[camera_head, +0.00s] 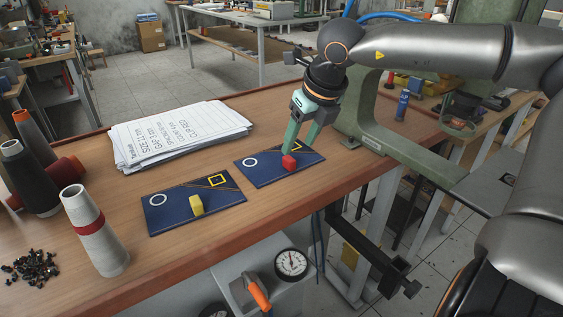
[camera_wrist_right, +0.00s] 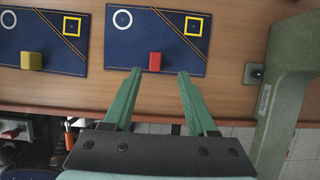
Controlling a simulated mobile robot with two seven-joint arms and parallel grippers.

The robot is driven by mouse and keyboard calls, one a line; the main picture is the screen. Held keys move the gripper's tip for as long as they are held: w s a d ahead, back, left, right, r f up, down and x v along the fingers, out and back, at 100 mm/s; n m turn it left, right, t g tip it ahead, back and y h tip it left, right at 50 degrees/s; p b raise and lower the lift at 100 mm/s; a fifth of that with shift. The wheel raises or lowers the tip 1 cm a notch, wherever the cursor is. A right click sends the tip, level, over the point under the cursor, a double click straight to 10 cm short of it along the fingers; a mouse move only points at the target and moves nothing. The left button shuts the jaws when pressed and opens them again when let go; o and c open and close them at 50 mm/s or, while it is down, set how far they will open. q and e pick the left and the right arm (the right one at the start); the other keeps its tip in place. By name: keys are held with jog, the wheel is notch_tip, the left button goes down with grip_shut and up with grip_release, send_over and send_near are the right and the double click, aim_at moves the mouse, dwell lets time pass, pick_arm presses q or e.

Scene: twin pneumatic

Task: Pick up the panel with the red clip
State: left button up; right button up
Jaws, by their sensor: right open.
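The panel with the red clip (camera_head: 259,174) is a flat dark blue rectangle with a white ring, a yellow square and stitched lines. It lies on the wooden table, and the panel also shows in the right wrist view (camera_wrist_right: 136,42). The red clip (camera_head: 289,162) sits on its near edge; the clip also shows in the right wrist view (camera_wrist_right: 155,62). My right gripper (camera_head: 301,148) is open above the panel's right part. In the right wrist view its fingers (camera_wrist_right: 160,72) point at the panel's near edge, one on each side of the clip, apart from it. My left gripper is out of view.
A similar blue panel (camera_head: 167,211) with a yellow clip (camera_head: 197,205) lies to the left. A stack of papers (camera_head: 180,134) lies behind. Thread cones (camera_head: 95,230) stand at the left. A green machine frame (camera_head: 400,148) rises close on the right. The table's front edge is near.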

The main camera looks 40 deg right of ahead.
aim_at(291, 159)
jog(key=shift+a+x, duration=0.2)
jog(key=shift+x, duration=1.2)
jog(key=shift+a+x, duration=0.2)
jog(key=shift+x, duration=1.15)
grip_shut()
